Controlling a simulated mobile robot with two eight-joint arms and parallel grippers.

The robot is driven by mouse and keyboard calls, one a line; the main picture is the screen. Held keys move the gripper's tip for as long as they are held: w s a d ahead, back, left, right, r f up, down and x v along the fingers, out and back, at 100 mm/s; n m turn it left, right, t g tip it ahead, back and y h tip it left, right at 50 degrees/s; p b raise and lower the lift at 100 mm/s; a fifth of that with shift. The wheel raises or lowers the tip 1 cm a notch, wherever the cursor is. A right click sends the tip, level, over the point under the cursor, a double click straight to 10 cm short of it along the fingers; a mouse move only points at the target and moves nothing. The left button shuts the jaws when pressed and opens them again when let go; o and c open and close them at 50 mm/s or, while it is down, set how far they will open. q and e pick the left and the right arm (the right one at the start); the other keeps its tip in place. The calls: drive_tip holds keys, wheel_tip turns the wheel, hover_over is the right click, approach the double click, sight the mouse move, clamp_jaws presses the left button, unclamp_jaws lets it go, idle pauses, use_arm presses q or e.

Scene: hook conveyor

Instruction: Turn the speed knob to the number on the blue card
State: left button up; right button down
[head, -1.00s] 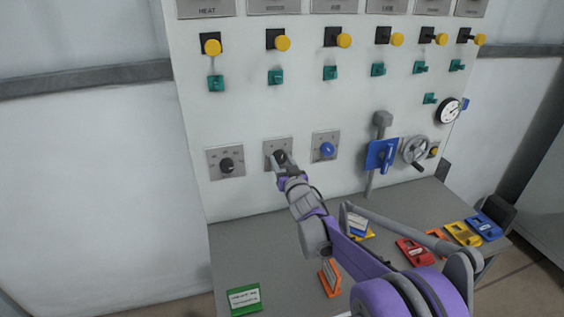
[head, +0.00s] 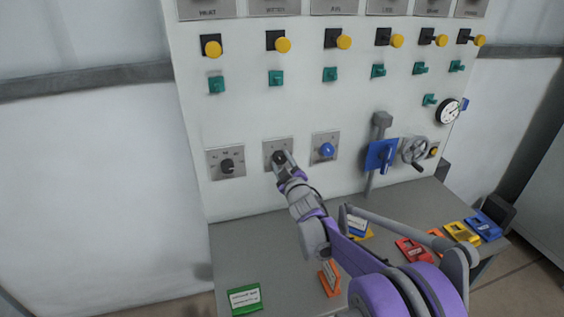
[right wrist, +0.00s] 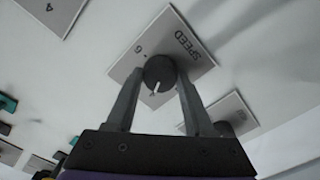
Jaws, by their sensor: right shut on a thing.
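The speed knob (right wrist: 158,72) is a dark round knob with a white pointer mark, on a grey plate marked SPEED (right wrist: 190,52) in the right wrist view. In the head view it is the middle of three knobs on the panel (head: 279,156). My right gripper (right wrist: 160,78) has its fingers on both sides of the knob and is shut on it. My left gripper is out of view.
A dark knob (head: 227,166) is to the left and a blue knob (head: 326,150) to the right. A blue lever plate (head: 381,155) and handwheel (head: 414,151) are farther right.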

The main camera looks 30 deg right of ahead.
drive_tip(key=shift+n, duration=0.4)
drive_tip(key=shift+c, duration=1.4)
unclamp_jaws()
drive_tip(key=v, duration=1.1)
drive_tip(key=shift+b, duration=0.4)
drive_tip(key=shift+a, duration=0.15)
drive_tip(key=s+a+f+m+g+y+p, duration=0.1)
drive_tip(key=s+a+f+g, duration=0.3)
drive_tip(key=s, duration=0.5)
drive_tip(key=s+a+f+m+g+y+p, duration=0.1)
drive_tip(key=s+a+f+m+g+p, duration=0.1)
drive_tip(key=s+a, duration=0.6)
drive_tip(key=s+a+f+m+g+y+p, duration=0.1)
drive_tip(key=s+a+f+m+g+y, duration=0.1)
drive_tip(key=s+a+f+g, duration=0.4)
drive_tip(key=s+m, duration=0.1)
drive_tip(key=s, duration=0.3)
drive_tip(key=shift+s+p, duration=0.2)
drive_tip(key=shift+p, duration=0.1)
